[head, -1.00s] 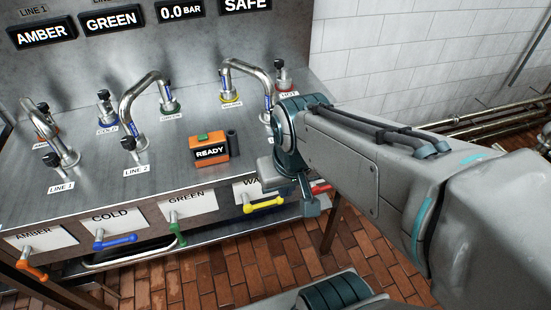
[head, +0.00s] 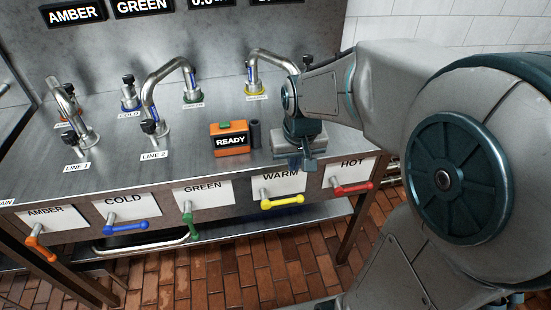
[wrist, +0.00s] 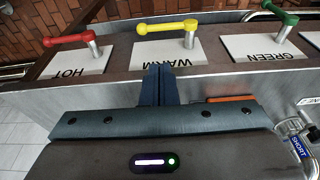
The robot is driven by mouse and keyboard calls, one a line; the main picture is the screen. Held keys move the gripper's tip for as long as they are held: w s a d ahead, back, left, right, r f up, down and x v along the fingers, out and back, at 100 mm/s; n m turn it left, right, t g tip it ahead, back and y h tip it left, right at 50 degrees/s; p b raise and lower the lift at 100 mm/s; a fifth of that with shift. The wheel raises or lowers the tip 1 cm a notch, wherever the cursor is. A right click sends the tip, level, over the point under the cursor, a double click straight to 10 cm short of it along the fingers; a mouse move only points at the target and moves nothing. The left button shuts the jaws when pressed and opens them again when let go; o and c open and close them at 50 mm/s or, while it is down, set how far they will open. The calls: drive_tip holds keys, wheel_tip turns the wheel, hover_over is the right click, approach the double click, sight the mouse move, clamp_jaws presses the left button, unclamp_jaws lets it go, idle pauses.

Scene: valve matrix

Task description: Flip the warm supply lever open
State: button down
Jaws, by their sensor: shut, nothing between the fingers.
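The warm supply lever (head: 282,202) is a yellow handle on a metal stem below the WARM label (head: 278,183) on the bench's front face. Its handle lies crosswise, pointing right from the stem in the head view. The yellow lever also shows at the top of the wrist view (wrist: 167,28), pointing left there. My gripper (head: 302,165) is above the bench's front edge, by the right end of the WARM label. Its fingers are together and empty. In the wrist view, the fingertips (wrist: 160,70) are over the WARM label, apart from the lever.
The red HOT lever (head: 352,187) is to the right. The green lever (head: 188,222) hangs down to the left, past it the blue COLD lever (head: 127,226) and orange AMBER lever (head: 42,243). An orange READY box (head: 230,139) stands on the bench left of my gripper.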

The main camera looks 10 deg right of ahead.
sight(288, 200)
drive_tip(key=shift+w+f, duration=1)
drive_tip(key=shift+w, duration=0.1)
drive_tip(key=shift+f, duration=0.1)
drive_tip(key=x, duration=0.4)
drive_tip(key=b+x, duration=0.1)
drive_tip(key=x, duration=0.3)
drive_tip(key=s+b+x, duration=0.1)
drive_tip(key=x, duration=0.3)
drive_tip(key=shift+f, duration=0.35)
drive_tip(key=shift+s+f, duration=0.15)
drive_tip(key=shift+f, duration=0.4)
drive_tip(key=shift+f, duration=0.1)
